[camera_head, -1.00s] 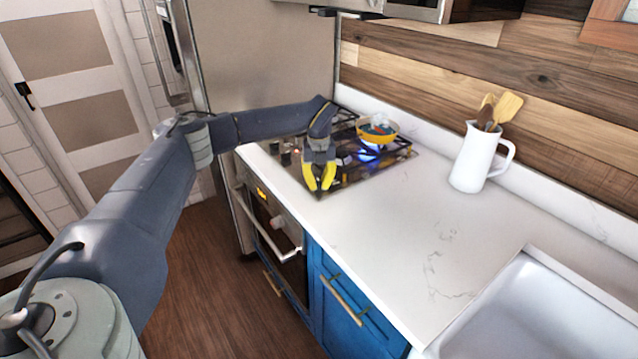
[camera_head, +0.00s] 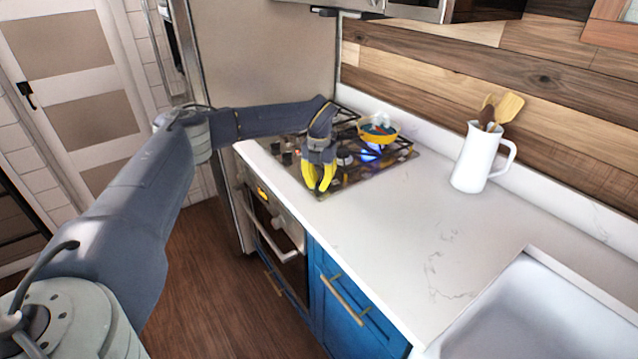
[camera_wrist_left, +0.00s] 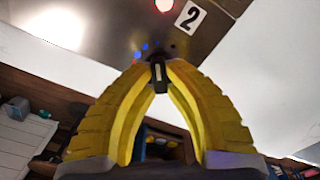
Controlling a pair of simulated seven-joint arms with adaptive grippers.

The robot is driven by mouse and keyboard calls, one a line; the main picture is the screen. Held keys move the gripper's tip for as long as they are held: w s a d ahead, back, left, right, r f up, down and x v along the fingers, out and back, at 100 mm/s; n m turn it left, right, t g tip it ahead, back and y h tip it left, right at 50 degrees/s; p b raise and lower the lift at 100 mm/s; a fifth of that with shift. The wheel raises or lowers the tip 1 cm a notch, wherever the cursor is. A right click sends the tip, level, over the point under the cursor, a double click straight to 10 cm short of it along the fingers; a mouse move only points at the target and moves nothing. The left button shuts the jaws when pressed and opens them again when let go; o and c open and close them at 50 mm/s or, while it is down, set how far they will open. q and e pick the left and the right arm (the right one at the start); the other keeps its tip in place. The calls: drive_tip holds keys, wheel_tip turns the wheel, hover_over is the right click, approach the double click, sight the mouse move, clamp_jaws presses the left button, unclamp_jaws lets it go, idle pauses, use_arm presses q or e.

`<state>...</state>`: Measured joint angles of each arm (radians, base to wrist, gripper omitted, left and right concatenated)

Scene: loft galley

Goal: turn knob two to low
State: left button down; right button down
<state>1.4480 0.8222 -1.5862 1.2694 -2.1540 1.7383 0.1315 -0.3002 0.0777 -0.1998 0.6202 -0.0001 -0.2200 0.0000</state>
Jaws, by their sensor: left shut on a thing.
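My left gripper (camera_head: 319,190) is at the front right corner of the stovetop (camera_head: 345,182), its yellow fingers pointing down. In the left wrist view its fingertips (camera_wrist_left: 158,72) are closed on a small dark knob (camera_wrist_left: 158,73) with a pale stripe. The label "2" (camera_wrist_left: 189,17) is beside that knob, with a red light (camera_wrist_left: 164,5) near it. In the head view the fingers hide this knob. Other dark knobs (camera_head: 287,157) stand along the stove's front left. My right gripper is not in view.
A yellow pan (camera_head: 378,136) with food sits over a blue flame (camera_head: 370,152) at the back right burner. A white pitcher (camera_head: 476,160) with wooden utensils stands on the counter (camera_head: 400,215). The counter between stove and sink (camera_head: 530,310) is clear.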

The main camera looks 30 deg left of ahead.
sight(319, 182)
use_arm(q)
drive_tip(key=c, duration=1.4)
unclamp_jaws()
wheel_tip(319, 182, up, 12)
